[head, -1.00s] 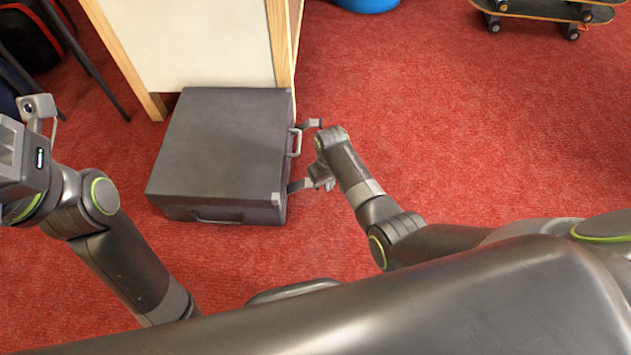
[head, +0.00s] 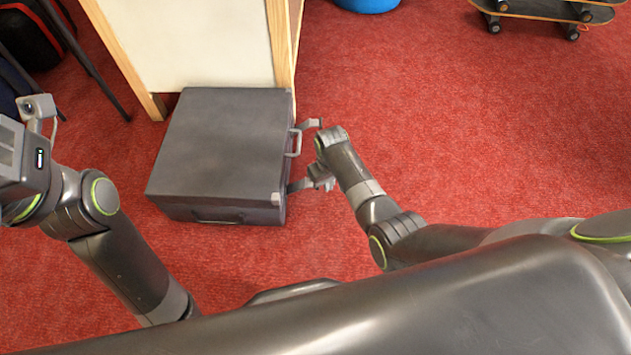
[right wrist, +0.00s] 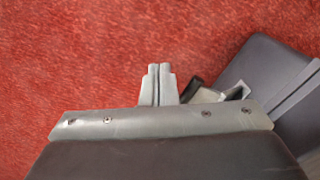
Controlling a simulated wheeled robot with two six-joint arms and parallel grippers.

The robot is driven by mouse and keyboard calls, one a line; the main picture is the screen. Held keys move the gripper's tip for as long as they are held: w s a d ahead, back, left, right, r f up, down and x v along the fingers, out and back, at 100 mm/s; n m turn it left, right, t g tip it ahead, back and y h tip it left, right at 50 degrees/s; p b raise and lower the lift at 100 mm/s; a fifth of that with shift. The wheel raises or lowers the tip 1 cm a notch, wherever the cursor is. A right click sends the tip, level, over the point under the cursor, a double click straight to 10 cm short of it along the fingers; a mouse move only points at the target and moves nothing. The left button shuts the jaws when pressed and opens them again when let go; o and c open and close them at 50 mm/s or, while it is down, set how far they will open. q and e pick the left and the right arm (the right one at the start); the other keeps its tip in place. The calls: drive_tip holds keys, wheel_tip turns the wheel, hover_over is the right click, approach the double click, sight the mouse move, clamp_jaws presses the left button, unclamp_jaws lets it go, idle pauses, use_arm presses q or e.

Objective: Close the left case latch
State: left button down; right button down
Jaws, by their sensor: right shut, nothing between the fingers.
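The dark grey case (head: 222,140) sits flat and closed-lidded on the red carpet in the head view. A light grey handle (head: 296,142) is on its right side. My right gripper (head: 325,183) is shut and empty beside the nearer latch arm; contact cannot be told. In the right wrist view its fingers (right wrist: 158,83) are together, and the case (right wrist: 262,72) lies to their right. My left gripper (head: 15,160) is partly cut off at the left edge.
A white panel with wooden posts (head: 190,40) stands right behind the case. Skateboards (head: 545,12) and a blue object (head: 367,4) are at the top edge. A dark bag (head: 28,38) lies at upper left. The carpet (head: 450,120) to the right is clear.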

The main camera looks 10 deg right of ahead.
drive_tip(key=shift+a+r, duration=0.1)
drive_tip(key=shift+r, duration=0.05)
idle(0.5)
drive_tip(key=shift+w+a+r+p, duration=0.2)
drive_tip(key=shift+a+r+p, duration=0.5)
drive_tip(key=shift+p, duration=0.05)
drive_tip(key=shift+a+r, duration=0.1)
drive_tip(key=shift+a, duration=0.05)
drive_tip(key=s+d+r+p, duration=0.1)
drive_tip(key=d+r+p, duration=0.2)
drive_tip(key=r+p, duration=0.5)
drive_tip(key=p, duration=0.4)
drive_tip(key=shift+d, duration=0.35)
idle(0.6)
